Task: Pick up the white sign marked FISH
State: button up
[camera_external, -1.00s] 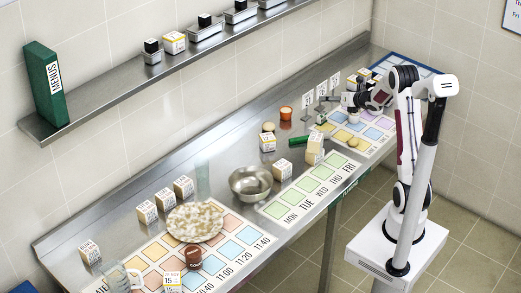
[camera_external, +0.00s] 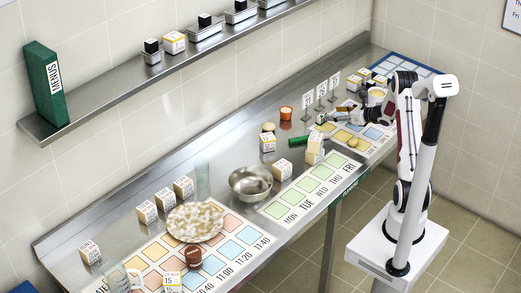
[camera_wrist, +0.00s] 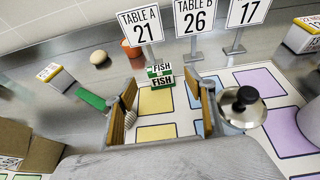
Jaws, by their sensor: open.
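The FISH sign (camera_wrist: 162,74) is a small white and green piece in the wrist view, with the word FISH showing on two faces, one above the other. It stands on the counter just beyond my gripper (camera_wrist: 168,98), roughly centred between the two fingers. My gripper is open, with a finger on each side and nothing held. In the external view my gripper (camera_external: 334,116) is low over the far end of the counter, and the sign is too small to read there.
Table-number signs (camera_wrist: 139,26) stand behind the FISH sign. A shiny domed metal piece with a black knob (camera_wrist: 240,112) is close beside the right finger. A green bar (camera_wrist: 91,99) lies left of the left finger.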

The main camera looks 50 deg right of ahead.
aim_at(322, 114)
jog(key=shift+x, duration=1.3)
jog(key=shift+w, duration=0.1)
jog(key=shift+x, duration=2.45)
jog(key=shift+a+f, duration=0.1)
jog(key=shift+a, duration=0.1)
jog(key=c, duration=1.2)
